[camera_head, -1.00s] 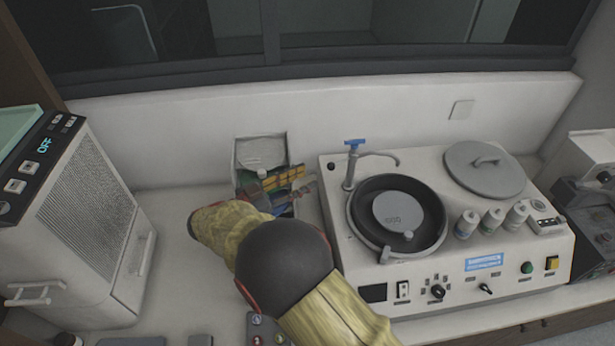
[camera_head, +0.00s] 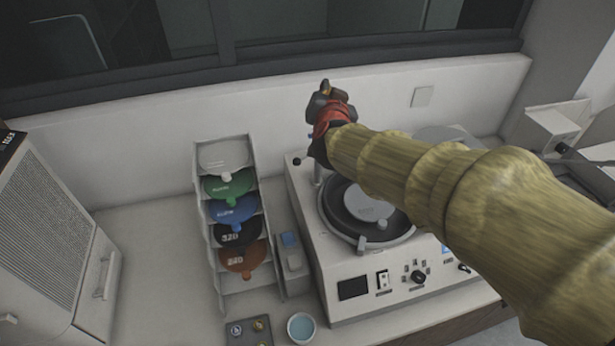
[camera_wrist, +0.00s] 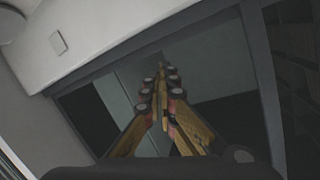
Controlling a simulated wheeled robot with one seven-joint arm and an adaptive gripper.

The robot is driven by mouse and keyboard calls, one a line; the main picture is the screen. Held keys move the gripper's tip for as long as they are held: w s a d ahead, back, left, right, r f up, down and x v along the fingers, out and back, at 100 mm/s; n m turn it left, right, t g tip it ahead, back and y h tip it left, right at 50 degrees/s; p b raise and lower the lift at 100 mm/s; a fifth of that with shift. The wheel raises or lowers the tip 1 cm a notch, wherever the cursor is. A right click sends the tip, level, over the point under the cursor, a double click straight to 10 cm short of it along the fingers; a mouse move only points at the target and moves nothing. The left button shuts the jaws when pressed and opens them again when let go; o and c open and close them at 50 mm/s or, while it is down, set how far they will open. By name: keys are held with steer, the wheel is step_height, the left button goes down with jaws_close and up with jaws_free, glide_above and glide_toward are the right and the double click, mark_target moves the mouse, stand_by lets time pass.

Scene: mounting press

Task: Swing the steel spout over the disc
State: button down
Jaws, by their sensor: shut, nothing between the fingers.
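The grey disc (camera_head: 368,207) sits in the dark round bowl (camera_head: 401,222) of the white polishing machine (camera_head: 327,262). The steel spout's post (camera_head: 319,178) shows just below my gripper, at the machine's back left. Its curved arm is hidden behind my wrist and sleeve, so I cannot tell where it points. My gripper (camera_head: 325,90) is above the post, in front of the wall. The wrist view shows its fingers (camera_wrist: 162,72) shut together and empty, pointing toward the dark window. I cannot tell whether the gripper touches the spout.
A rack (camera_head: 203,235) of coloured discs stands left of the machine. A small cup (camera_head: 301,328) of blue liquid is in front. A large grey unit (camera_head: 45,230) is at the far left. My sleeve covers the machine's right side. The wall and window rise behind.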

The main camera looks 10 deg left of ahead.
steer(key=s+d+f+g, duration=0.3)
steer(key=s+d+f, duration=0.2)
steer(key=s+d, duration=0.4)
steer(key=s+d+f+n+g+h+p, duration=0.1)
steer(key=s+d+f+g, duration=0.4)
steer(key=s, duration=0.7)
steer(key=s+d+f+g, duration=0.2)
steer(key=s+d+f, duration=0.2)
steer(key=s+d, duration=0.55)
steer(key=w+a+r+m+g+y+p, duration=0.1)
steer(key=w+a+m+y+p, duration=0.1)
steer(key=a+m+p, duration=0.4)
steer(key=w+a+m+g+y+p, duration=0.1)
steer(key=a+m+g+y+p, duration=0.2)
steer(key=a+p, duration=0.4)
steer(key=w+a+m+t+p, duration=0.3)
steer(key=w+a+m+t, duration=0.15)
steer(key=w+m, duration=0.95)
steer(key=w+a+f+m, duration=0.2)
steer(key=w+a+f, duration=0.3)
steer(key=a, duration=0.3)
steer(key=shift+a+f, duration=0.35)
steer(key=shift+f, duration=0.2)
